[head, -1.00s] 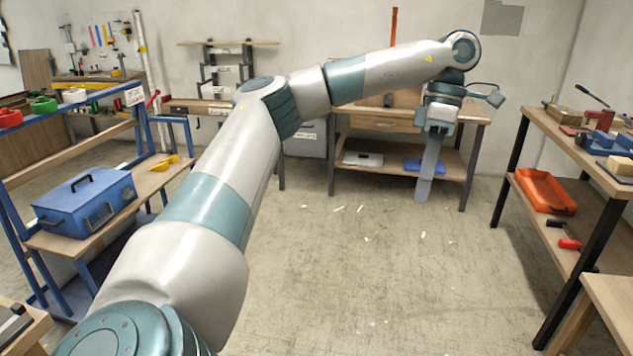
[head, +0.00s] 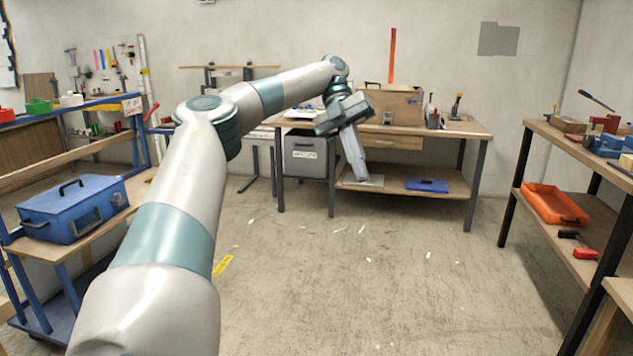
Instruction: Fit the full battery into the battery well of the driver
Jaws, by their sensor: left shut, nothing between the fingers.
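My left arm reaches in from the lower left. My left gripper (head: 357,165) hangs in the air in front of the back workbench, fingers pointing down and a little to the right. It is shut and holds nothing. My right gripper is out of view. I cannot make out the battery or the driver with its battery well for certain in this view.
The back workbench (head: 465,128) carries a wooden case and bottles, with a blue item (head: 427,185) on its lower shelf. A right bench (head: 560,137) has an orange tray (head: 553,204) below. A blue toolbox (head: 75,205) stands left.

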